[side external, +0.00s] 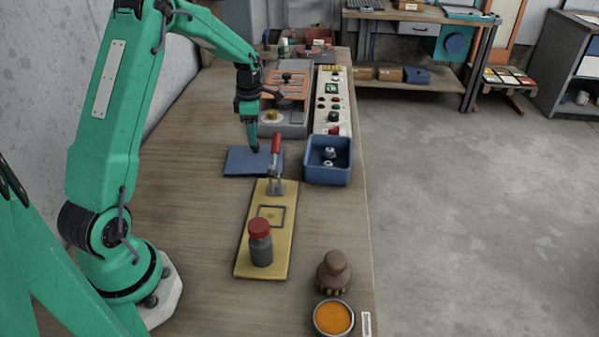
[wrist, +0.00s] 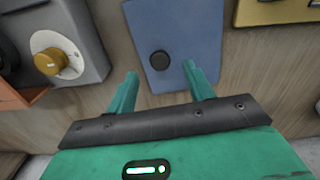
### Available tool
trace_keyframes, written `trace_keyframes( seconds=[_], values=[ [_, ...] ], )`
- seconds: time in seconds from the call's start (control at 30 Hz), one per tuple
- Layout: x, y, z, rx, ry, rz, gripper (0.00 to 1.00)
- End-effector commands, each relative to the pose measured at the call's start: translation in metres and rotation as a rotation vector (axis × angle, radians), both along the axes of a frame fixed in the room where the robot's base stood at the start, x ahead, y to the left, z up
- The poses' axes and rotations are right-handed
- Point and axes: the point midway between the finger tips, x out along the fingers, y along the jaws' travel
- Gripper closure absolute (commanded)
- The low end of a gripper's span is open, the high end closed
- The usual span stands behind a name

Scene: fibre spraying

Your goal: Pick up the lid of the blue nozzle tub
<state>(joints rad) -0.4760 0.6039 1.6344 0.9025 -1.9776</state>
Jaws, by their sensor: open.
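The blue lid (side external: 240,161) lies flat on the table, to the left of the open blue nozzle tub (side external: 329,172). In the wrist view the lid (wrist: 180,22) is a flat blue plate with a round black knob (wrist: 160,61). The tub holds small pale nozzles (side external: 328,154).
A yellow board (side external: 252,245) with a red-handled clamp (side external: 276,158) and a red-capped jar (side external: 260,243) is close in front. A grey machine (side external: 284,125) and a control panel (side external: 332,98) stand behind. A cup of orange material (side external: 333,317) sits at the near edge.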

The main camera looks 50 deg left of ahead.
Motion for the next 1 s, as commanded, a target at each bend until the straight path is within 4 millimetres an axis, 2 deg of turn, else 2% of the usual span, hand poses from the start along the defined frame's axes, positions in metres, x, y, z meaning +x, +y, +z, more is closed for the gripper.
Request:
trace_keyframes(
  seconds=[0.33,0.9,0.93,1.0],
  values=[
    [0.000,-0.001,-0.038,-0.002,0.003,0.000,0.48],
    [0.000,0.000,-0.041,-0.001,0.001,0.000,0.48],
    [0.000,0.000,-0.041,-0.001,0.001,0.000,0.50],
    [0.000,0.000,-0.041,-0.001,0.001,0.000,0.63]
  ],
)
